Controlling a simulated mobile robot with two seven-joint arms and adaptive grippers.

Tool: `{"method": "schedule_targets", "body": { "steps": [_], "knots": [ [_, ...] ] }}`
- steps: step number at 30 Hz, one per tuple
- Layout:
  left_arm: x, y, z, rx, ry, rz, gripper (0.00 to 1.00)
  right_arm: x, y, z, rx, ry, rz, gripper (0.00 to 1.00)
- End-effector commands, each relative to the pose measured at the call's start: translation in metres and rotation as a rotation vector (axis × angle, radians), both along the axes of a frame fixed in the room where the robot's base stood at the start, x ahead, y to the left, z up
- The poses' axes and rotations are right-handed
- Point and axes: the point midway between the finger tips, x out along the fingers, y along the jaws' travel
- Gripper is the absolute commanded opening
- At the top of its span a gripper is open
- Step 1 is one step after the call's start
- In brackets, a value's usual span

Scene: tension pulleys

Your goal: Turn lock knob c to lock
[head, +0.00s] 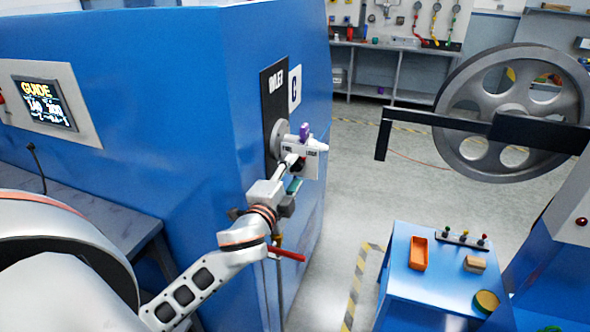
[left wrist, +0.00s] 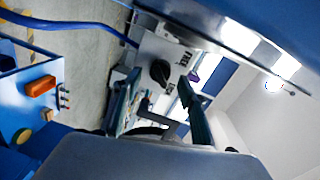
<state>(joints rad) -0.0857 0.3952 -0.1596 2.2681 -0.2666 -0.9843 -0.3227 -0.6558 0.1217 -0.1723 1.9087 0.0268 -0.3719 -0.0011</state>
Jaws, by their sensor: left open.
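Lock knob c is a black knob (left wrist: 160,72) on a white plate (head: 301,163) with FREE and LOCK lettering. The plate is beside a black panel (head: 273,110) and a white label with the letter C (head: 295,90) on the blue cabinet. My left gripper (head: 294,170) is at the plate and hides much of the knob in the head view. In the left wrist view my left gripper (left wrist: 158,92) is open, with the knob showing between and beyond its fingertips. Contact cannot be told. My right gripper is not in view.
A purple piece (head: 305,130) and a white cone-shaped piece (head: 317,147) stick out at the plate. A red-handled lever (head: 288,254) is below my wrist. A blue table (head: 425,288) with an orange tray (head: 419,253) stands right. A large grey wheel (head: 452,100) is behind. Floor between is clear.

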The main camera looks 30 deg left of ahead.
Motion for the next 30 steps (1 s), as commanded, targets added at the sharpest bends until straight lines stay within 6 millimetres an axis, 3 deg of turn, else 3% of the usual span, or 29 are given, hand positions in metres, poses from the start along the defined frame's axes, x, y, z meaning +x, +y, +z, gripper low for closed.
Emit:
{"method": "schedule_targets", "body": {
  "steps": [6, 13, 19, 30],
  "knots": [
    [-0.046, -0.011, 0.002, -0.002, 0.003, 0.000, 0.42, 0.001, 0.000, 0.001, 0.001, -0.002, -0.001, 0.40],
    [-0.080, -0.019, 0.005, 0.000, 0.001, 0.000, 0.42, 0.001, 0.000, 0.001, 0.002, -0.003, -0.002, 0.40],
    [-0.092, -0.022, 0.006, 0.001, -0.001, 0.000, 0.42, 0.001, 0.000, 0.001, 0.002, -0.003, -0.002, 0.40],
    [-0.092, -0.022, 0.007, 0.001, -0.001, 0.000, 0.42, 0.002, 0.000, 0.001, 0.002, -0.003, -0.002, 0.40]
  ]
}}
